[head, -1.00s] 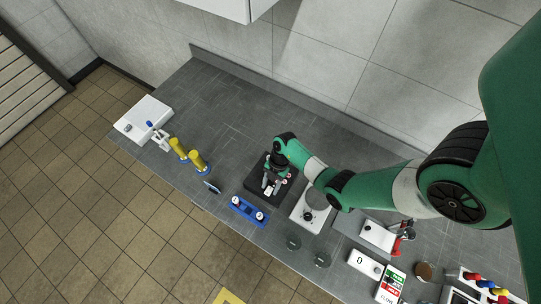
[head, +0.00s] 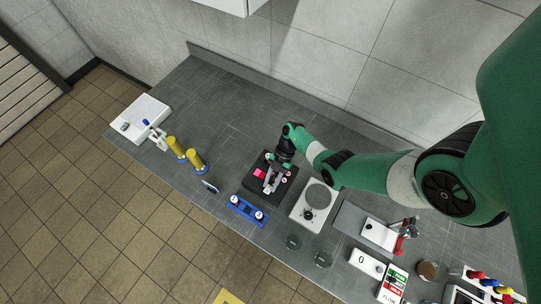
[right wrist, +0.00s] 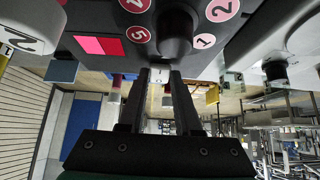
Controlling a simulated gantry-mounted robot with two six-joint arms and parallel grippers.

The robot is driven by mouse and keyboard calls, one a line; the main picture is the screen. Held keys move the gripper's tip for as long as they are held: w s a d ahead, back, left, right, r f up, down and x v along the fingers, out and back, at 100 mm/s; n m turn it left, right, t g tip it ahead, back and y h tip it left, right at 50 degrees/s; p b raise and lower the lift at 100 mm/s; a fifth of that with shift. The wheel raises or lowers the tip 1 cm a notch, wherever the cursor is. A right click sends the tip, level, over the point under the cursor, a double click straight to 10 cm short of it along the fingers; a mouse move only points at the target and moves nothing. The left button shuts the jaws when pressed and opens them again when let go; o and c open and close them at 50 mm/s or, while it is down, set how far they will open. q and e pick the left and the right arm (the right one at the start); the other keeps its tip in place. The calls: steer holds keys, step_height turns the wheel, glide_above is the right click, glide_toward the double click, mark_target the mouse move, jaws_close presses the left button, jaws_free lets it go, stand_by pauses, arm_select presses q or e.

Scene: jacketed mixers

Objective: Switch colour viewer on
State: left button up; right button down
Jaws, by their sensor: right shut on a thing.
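The colour viewer (head: 255,190) is a dark square box on the bench, with a bright pink patch (head: 260,174) on its top. In the right wrist view its face shows a pink and red swatch pair (right wrist: 100,45), round numbered pink labels (right wrist: 204,41) and a black knob (right wrist: 177,30) among them. The fingertips hide part of the contact. My left gripper is not in view.
A blue holder (head: 247,211) lies in front of the viewer and a white plate device (head: 300,213) stands to its right. Yellow cylinders (head: 195,160) stand to the left. The bench behind the viewer is clear.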

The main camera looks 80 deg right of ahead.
steer(key=c, duration=0.6)
jaws_free()
steer(key=p+v, duration=0.2)
steer(key=v, duration=0.8)
steer(key=shift+d+r, duration=0.15)
steer(key=shift+r, duration=0.1)
steer(key=shift+s+d+r, duration=0.25)
steer(key=shift+d+r, duration=0.05)
steer(key=shift+r, duration=0.1)
